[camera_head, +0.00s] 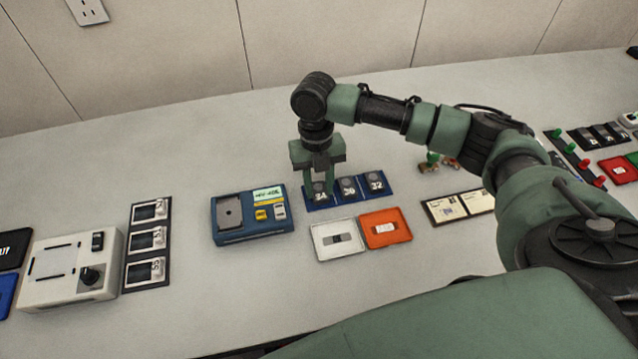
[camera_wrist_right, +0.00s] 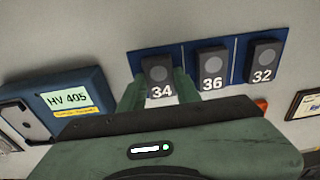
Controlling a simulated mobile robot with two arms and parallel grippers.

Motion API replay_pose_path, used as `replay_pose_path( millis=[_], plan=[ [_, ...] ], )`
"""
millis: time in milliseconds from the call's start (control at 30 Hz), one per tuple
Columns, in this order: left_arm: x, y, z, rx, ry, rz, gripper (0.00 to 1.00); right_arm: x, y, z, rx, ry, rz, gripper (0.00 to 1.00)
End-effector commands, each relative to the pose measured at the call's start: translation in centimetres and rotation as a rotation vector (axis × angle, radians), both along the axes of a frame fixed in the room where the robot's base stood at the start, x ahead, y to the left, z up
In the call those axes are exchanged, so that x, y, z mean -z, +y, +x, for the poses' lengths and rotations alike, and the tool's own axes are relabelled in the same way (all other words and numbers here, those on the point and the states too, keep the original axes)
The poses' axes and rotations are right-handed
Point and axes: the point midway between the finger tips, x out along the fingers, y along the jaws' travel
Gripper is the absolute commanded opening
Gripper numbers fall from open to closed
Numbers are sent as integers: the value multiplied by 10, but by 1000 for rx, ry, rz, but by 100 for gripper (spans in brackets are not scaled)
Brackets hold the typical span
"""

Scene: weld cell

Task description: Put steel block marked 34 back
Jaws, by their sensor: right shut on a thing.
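The steel block marked 34 (camera_wrist_right: 157,69) is dark with a round grey spot, over the left place of a blue rack (camera_wrist_right: 234,45), above the printed number 34. In the head view the block (camera_head: 319,188) is between the fingertips of my right gripper (camera_head: 318,186), which points down and is shut on it. I cannot tell whether the block rests fully in the rack. Similar blocks stand at places 36 (camera_wrist_right: 211,64) and 32 (camera_wrist_right: 264,58). My left gripper is not in view.
A blue tester marked HV 405 (camera_head: 227,238) stands left of the rack. A white tray (camera_head: 320,250) and an orange tray (camera_head: 403,237) lie just in front. A white device (camera_head: 50,290) and a dark card strip (camera_head: 131,280) are farther left. The table behind the rack is clear.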

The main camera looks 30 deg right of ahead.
Motion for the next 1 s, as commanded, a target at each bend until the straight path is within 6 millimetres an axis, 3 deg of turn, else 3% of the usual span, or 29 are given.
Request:
replay_pose_path(
  millis=[33, 67, 133, 567, 1000],
  plan=[
    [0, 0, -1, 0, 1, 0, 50, 2, 0, 0, 0, 0, 1, 0],
    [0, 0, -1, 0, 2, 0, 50, 2, 0, 0, 0, 0, 0, 38],
    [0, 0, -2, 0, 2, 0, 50, 2, 0, 0, 0, 0, 0, 54],
    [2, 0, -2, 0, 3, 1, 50, -7, 0, 1, 0, -1, 1, 54],
    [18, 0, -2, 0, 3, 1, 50, -93, -3, 15, 0, -3, 1, 54]
  ],
)
